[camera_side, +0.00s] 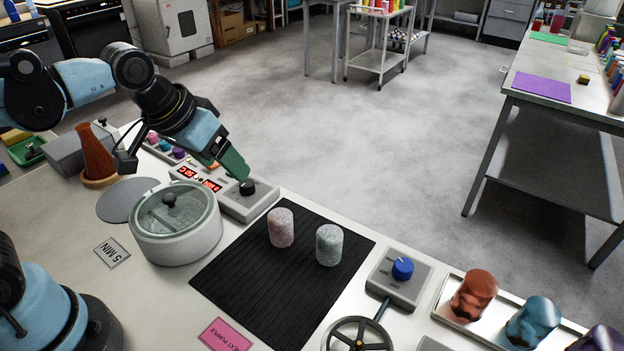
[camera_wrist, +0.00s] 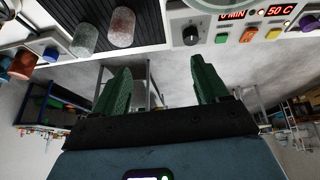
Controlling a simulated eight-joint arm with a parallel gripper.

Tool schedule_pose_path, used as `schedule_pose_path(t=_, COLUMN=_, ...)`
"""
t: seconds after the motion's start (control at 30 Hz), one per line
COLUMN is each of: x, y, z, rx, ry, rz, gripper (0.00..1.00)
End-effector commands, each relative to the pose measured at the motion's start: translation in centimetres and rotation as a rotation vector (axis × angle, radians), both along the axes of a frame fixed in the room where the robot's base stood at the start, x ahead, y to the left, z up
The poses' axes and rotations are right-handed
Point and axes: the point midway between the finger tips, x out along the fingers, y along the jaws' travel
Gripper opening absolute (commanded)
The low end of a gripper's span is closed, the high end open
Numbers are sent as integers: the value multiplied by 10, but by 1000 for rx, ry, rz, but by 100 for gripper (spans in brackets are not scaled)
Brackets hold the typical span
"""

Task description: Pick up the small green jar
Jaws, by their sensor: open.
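A pale grey-green speckled jar (camera_side: 329,245) stands upright on the black ribbed mat (camera_side: 250,285). It also shows in the wrist view (camera_wrist: 85,40), at the upper left. A pinkish speckled jar (camera_side: 280,228) stands close beside it on the mat and shows in the wrist view (camera_wrist: 122,28) too. My gripper (camera_side: 235,166) has green fingers and is up and left of both jars in the side view, near the black knob of the control box. In the wrist view my gripper (camera_wrist: 160,70) is open with nothing between its fingers.
A control box with a black knob (camera_side: 248,187) and red displays stands behind the mat. A round lidded chamber (camera_side: 176,225) is left of the mat. A blue-knob box (camera_side: 402,268), a handwheel (camera_side: 358,342) and a tray of coloured lumpy pieces (camera_side: 473,296) are to the right.

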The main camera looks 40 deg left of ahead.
Motion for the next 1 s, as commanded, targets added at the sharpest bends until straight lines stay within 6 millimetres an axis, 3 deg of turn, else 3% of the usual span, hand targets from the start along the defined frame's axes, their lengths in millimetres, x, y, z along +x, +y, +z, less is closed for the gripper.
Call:
schedule_pose_path(t=0.27, x=34, y=-67, z=5, rx=-25, ry=203, rz=7, gripper=74)
schedule_pose_path(t=0.6, x=54, y=-149, z=-16, rx=21, ry=410, rz=44, gripper=74)
schedule_pose_path(t=0.8, x=54, y=-170, z=-25, rx=45, ry=458, rz=59, gripper=74)
schedule_pose_path(t=1.0, x=55, y=-171, z=-44, rx=47, ry=465, rz=63, gripper=74)
